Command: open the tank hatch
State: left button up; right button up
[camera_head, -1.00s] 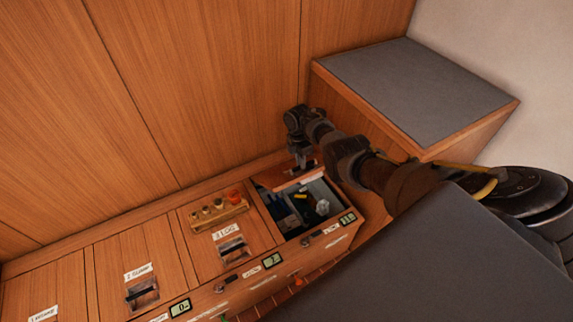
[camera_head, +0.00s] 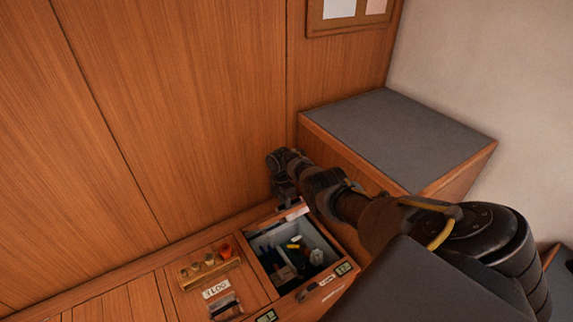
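A wooden hatch lid (camera_head: 270,222) at the back of the rightmost bench compartment stands raised, seen almost edge-on, with a pale label near its right end. The compartment (camera_head: 322,238) below it is open and holds dark, yellow and whitish small items. My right gripper (camera_head: 286,196) is at the lid's upper edge, on its far side. Its fingertips are mostly hidden, so I cannot tell whether they are closed on the lid. My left gripper is not in view.
Left of the opening, a closed hatch (camera_head: 172,283) carries a "3 LOG" label and a recessed handle (camera_head: 226,306). A wooden rack (camera_head: 209,270) with small bottles stands on it. A grey-topped box (camera_head: 395,140) stands right, close to my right arm. The panelled wall is directly behind.

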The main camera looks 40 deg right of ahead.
jog(key=shift+o, duration=0.6)
jog(key=shift+w+d+f, duration=0.2)
jog(key=shift+f, duration=0.05)
jog(key=shift+s+r, duration=0.3)
jog(key=shift+r, duration=0.1)
jog(key=shift+d, duration=0.15)
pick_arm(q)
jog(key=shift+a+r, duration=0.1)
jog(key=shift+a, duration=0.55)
pick_arm(e)
jog(key=shift+f, duration=0.1)
